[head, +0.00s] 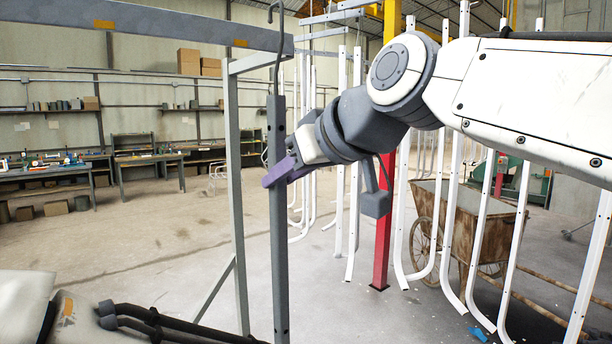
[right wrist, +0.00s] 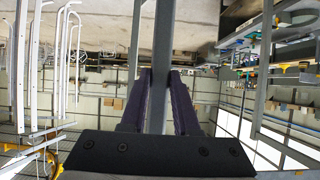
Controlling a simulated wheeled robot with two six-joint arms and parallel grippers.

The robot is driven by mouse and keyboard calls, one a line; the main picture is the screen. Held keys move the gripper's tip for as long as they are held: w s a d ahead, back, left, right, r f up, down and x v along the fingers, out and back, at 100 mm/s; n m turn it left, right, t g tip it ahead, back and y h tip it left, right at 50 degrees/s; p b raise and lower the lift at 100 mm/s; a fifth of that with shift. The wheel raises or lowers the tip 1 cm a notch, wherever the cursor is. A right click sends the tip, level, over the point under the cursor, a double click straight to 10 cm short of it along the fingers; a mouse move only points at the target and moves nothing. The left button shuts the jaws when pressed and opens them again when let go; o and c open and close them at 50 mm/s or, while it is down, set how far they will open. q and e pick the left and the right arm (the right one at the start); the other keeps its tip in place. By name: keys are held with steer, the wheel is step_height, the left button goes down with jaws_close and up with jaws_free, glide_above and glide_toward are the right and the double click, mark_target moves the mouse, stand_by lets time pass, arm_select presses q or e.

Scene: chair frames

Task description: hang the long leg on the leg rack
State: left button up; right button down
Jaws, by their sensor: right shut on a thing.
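The long leg (head: 279,240) is a grey square bar with a thin dark hook at its top, hanging about upright. My right gripper (head: 280,175) is shut on it below its upper end. In the right wrist view the bar (right wrist: 159,60) runs between the purple fingers of my right gripper (right wrist: 160,95). The leg rack (head: 150,20) is a grey overhead beam with orange marks on a grey post. The hook shows just above the beam near the post; I cannot tell whether it rests on the beam. My left gripper is not in view.
Several white chair frames (head: 400,210) hang behind and to the right. A red and yellow post (head: 385,220) and a rusty cart (head: 465,220) stand among them. Workbenches (head: 150,165) line the far left. The floor left of the rack post is clear.

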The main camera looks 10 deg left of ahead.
mark_target(281, 151)
steer(key=a+r+p, duration=0.1)
steer(key=w+a+r+p, duration=0.1)
steer(key=shift+w+a+r+p, duration=0.15)
steer(key=shift+w+p, duration=0.15)
steer(key=shift+p, duration=0.1)
steer(key=shift+w+a+r+p, duration=0.25)
steer(key=shift+w+a+p, duration=0.15)
steer(key=shift+a+p, duration=0.15)
steer(key=shift+w+a+r+p, duration=0.25)
steer(key=shift+w+a+p, duration=0.1)
steer(key=shift+a+p, duration=0.15)
